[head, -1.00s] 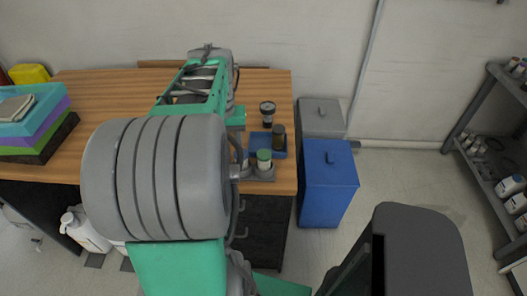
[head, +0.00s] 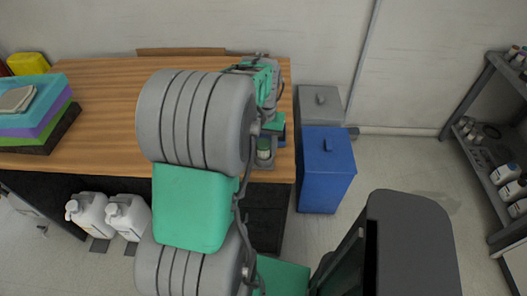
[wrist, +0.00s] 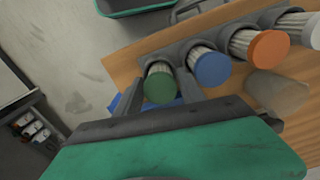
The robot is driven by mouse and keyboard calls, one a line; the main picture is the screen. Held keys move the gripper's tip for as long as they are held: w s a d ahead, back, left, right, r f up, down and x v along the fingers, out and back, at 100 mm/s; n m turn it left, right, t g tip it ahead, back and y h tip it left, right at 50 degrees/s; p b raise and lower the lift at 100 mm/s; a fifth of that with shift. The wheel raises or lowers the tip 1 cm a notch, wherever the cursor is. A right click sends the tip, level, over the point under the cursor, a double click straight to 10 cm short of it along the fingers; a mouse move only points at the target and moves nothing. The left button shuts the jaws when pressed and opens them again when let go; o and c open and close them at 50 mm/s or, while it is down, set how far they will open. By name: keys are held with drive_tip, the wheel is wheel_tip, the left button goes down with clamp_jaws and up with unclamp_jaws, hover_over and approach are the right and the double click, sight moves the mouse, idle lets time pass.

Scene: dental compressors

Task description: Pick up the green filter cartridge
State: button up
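The green filter cartridge (wrist: 160,85) sits in a grey holder (wrist: 182,50) in the wrist view, its round green end facing the camera. My gripper (wrist: 160,88) is open, with one finger on each side of the green end. I cannot tell whether the fingers touch it. A green-capped cartridge (head: 263,149) also shows in the head view, at the table's right edge beside my arm. My fingers cannot be made out in the head view.
Blue (wrist: 212,69), orange (wrist: 268,49) and white (wrist: 316,32) cartridges stand in a row beside the green one. A brownish object (wrist: 280,92) lies near the orange one. A blue bin (head: 328,175) stands right of the wooden table (head: 110,100).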

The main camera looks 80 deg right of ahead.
clamp_jaws()
drive_tip(key=shift+r, duration=0.2)
idle(0.3)
